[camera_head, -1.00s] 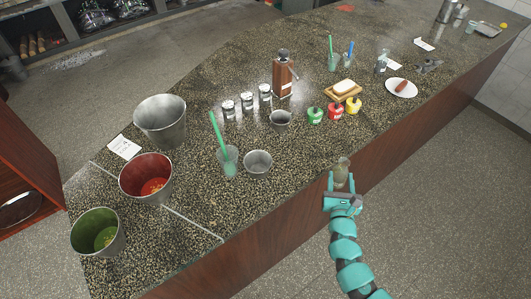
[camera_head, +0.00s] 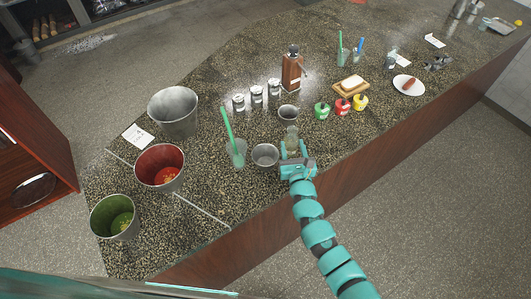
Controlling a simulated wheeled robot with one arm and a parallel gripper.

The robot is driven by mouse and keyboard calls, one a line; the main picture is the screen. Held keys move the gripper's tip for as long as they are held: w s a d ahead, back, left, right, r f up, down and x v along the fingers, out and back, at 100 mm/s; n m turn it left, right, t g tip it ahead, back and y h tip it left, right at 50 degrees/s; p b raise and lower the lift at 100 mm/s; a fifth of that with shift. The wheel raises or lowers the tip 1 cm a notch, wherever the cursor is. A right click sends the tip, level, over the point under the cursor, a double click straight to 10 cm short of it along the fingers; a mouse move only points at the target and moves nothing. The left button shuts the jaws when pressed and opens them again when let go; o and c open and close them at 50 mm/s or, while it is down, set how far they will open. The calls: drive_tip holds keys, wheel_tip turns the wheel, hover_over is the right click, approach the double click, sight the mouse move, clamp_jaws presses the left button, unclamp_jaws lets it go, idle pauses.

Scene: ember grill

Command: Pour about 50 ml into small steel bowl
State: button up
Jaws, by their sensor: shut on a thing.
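My gripper (camera_head: 294,152) is shut on a small clear glass bottle (camera_head: 291,137) and holds it near the counter's front edge. The bottle looks roughly upright; its contents are too small to make out. A small steel bowl (camera_head: 265,155) stands on the counter just left of my gripper, with a small gap between them. A second small steel vessel (camera_head: 288,113) stands behind the bottle. I see no liquid in either one.
A glass with a green straw (camera_head: 236,152) stands left of the bowl. Large steel (camera_head: 174,112), red (camera_head: 160,168) and green (camera_head: 114,217) buckets are further left.

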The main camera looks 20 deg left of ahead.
sight(287, 146)
drive_tip(key=shift+s+n, duration=0.2)
drive_tip(key=shift+n, duration=0.1)
drive_tip(key=shift+s+a+n+b, duration=0.25)
drive_tip(key=shift+n+b, duration=0.3)
drive_tip(key=shift+n, duration=0.15)
drive_tip(key=shift+s+a+r+n+y+p, duration=0.15)
drive_tip(key=shift+r+n+p, duration=0.1)
drive_tip(key=shift+r+n, duration=0.25)
drive_tip(key=shift+s+a+r+n+y+p, duration=0.1)
drive_tip(key=shift+a+r+n+y+p, duration=0.1)
drive_tip(key=shift+r+n, duration=0.3)
drive_tip(key=shift+s+a+f+n+t+y+b, duration=0.1)
drive_tip(key=shift+a+f+n+t+y+b, duration=0.1)
drive_tip(key=shift+n+b, duration=0.25)
drive_tip(key=shift+s+a+f+n+t+y+b, duration=0.1)
drive_tip(key=shift+n+t+b, duration=0.1)
drive_tip(key=shift+n, duration=0.35)
drive_tip(key=n, duration=0.3)
drive_tip(key=r+n+y+b, duration=0.1)
drive_tip(key=n, duration=0.2)
drive_tip(key=n+y+b, duration=0.1)
drive_tip(key=n, duration=0.1)
drive_tip(key=shift+r+n, duration=0.15)
drive_tip(key=shift+n, duration=0.25)
drive_tip(key=shift+r+n, duration=0.1)
drive_tip(key=shift+n, duration=0.2)
